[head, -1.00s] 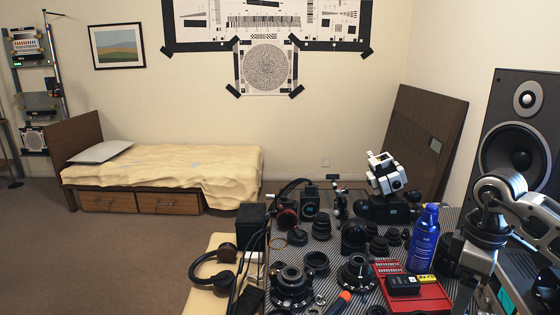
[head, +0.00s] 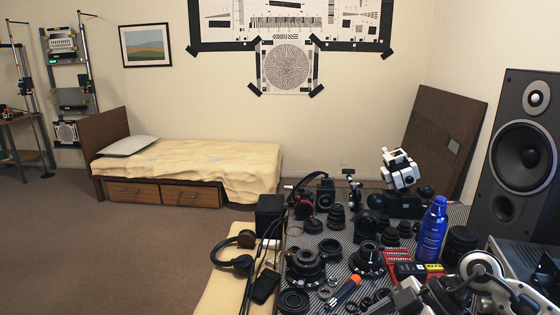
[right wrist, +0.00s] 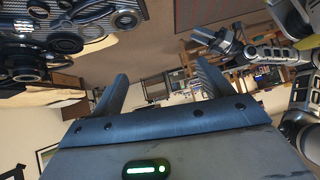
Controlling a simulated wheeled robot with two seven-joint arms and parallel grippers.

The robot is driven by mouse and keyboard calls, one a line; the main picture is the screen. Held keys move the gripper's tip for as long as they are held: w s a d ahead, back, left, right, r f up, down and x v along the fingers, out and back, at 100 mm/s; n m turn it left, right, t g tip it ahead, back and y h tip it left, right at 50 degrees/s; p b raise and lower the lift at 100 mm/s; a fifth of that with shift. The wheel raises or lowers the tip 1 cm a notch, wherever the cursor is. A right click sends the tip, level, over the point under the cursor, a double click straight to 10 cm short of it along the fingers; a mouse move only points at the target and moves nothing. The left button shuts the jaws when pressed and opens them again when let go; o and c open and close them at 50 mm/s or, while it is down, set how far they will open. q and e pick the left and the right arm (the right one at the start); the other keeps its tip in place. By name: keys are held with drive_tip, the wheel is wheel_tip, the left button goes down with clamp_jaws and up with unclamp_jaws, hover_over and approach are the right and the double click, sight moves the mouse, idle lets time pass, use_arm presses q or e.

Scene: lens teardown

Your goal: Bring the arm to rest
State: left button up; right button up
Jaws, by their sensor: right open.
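My right arm (head: 485,280) is at the lower right of the head view, in front of the table's right part; its end runs out of the bottom of the picture. In the right wrist view my right gripper (right wrist: 160,77) has its two fingers spread wide, with nothing between them. Another arm, which looks like my left, shows at the right of that view, with its gripper (right wrist: 218,42) small and far off. I cannot tell how its jaws stand. No left arm shows in the head view.
A speaker (head: 520,155) stands at the right. The floor (head: 130,250) on the left is open.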

drive_tip(key=s+a+r+m+t+y, duration=0.1)
drive_tip(key=a+r+m+t+y, duration=0.15)
drive_tip(key=a+t+y, duration=0.65)
drive_tip(key=s+d+f+m+t+h, duration=0.2)
drive_tip(key=d+f+m+t+h, duration=0.45)
drive_tip(key=f+m+h, duration=0.55)
drive_tip(key=s+f+g+h, duration=0.3)
drive_tip(key=s+f+g, duration=0.2)
drive_tip(key=s+f, duration=0.4)
drive_tip(key=shift+s+d+f+h, duration=0.2)
drive_tip(key=shift+s+h, duration=0.1)
drive_tip(key=shift+s, duration=0.2)
